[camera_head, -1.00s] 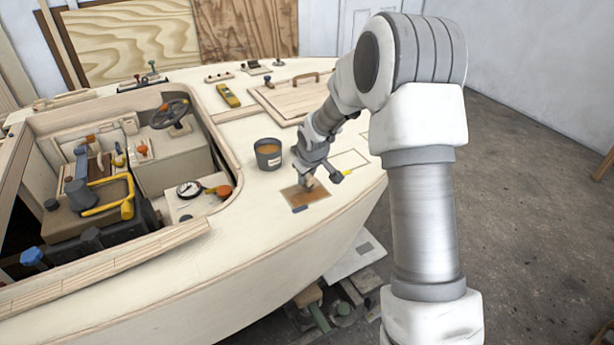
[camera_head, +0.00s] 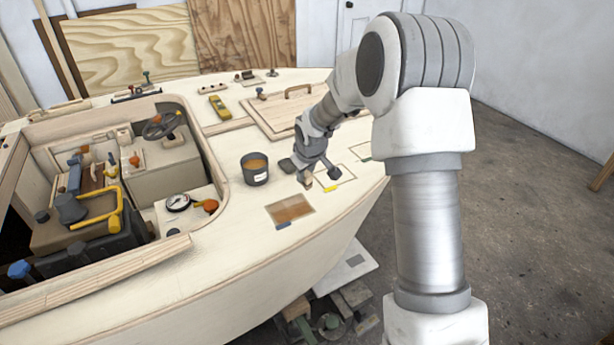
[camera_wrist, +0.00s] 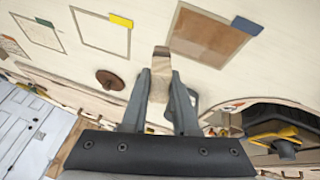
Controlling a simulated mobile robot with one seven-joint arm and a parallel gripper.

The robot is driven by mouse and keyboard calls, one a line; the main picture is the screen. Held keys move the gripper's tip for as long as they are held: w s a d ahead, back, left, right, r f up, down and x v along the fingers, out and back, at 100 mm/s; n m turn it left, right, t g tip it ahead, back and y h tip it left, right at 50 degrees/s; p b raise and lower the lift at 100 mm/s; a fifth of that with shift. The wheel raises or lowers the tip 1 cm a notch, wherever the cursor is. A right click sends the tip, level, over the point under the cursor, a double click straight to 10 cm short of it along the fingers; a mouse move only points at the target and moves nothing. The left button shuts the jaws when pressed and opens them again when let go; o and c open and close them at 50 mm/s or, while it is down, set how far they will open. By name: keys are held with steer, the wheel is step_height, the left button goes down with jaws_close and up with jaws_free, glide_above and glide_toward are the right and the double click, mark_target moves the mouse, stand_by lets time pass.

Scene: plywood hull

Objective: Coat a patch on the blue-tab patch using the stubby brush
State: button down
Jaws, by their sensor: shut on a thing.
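The blue-tab patch (camera_head: 290,209) is a brown rectangle on the deck, with its blue tab (camera_head: 283,225) at the near edge. Its brown is uneven in the head view. It also shows at the upper right of the wrist view (camera_wrist: 210,36). My gripper (camera_head: 308,172) is shut on the stubby brush (camera_wrist: 161,62), whose pale, blocky end sticks out past the fingers. The brush end (camera_head: 307,183) is beyond the blue-tab patch, close to the yellow-tab patch (camera_head: 338,175). I cannot tell whether it touches the deck. The fingers hide much of the brush.
A dark pot (camera_head: 255,172) with orange-brown contents stands left of my gripper. The open cockpit (camera_head: 100,190) lies further left. A green-tab patch (camera_wrist: 38,30) shows in the wrist view. A hatch with a wooden handle (camera_head: 283,110) is behind. The deck edge drops away at the right.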

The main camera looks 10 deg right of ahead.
steer(key=shift+r+p, duration=0.7)
steer(key=shift+r, duration=0.85)
